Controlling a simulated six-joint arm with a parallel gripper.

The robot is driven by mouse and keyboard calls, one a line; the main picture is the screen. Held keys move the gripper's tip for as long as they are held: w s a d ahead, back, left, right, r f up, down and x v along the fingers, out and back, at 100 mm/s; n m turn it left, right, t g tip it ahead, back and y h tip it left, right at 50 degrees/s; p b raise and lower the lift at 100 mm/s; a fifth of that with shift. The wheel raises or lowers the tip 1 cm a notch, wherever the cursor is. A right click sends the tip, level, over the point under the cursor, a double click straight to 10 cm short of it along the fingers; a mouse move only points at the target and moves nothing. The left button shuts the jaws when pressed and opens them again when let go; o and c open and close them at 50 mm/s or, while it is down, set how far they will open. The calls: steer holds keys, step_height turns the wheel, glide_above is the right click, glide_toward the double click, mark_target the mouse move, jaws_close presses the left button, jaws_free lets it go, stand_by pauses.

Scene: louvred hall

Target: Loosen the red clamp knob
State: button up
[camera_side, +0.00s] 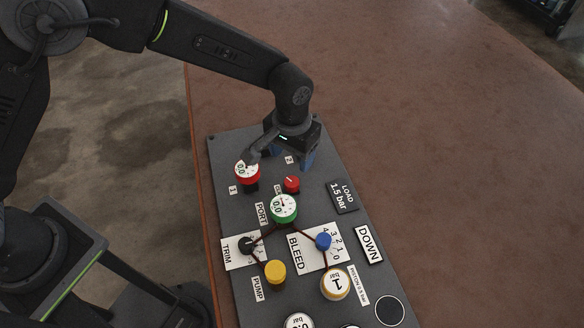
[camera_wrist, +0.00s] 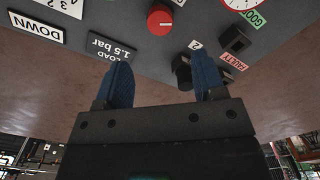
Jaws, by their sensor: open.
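The red knob (camera_side: 291,184) sits on the grey panel (camera_side: 222,146), just above the green-rimmed gauge. It is round with a white line on its top. In the wrist view the red knob (camera_wrist: 160,20) is at the top centre, beyond the fingertips and apart from them. My gripper (camera_side: 289,157) is over the far end of the panel, behind the red knob in the side view. Its two blue fingers (camera_wrist: 162,72) are apart with no object held between them. A black knob (camera_wrist: 182,72) shows beside the right finger, partly hidden by it.
A red-rimmed gauge (camera_side: 246,171) stands left of the red knob, and a green-rimmed gauge (camera_side: 284,207) is close below it. A LOAD plate (camera_side: 342,196) lies to the right. Yellow (camera_side: 275,273) and blue (camera_side: 323,241) knobs are lower down. The brown tabletop (camera_side: 440,170) right is clear.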

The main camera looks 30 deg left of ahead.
steer(key=shift+r, duration=2.3)
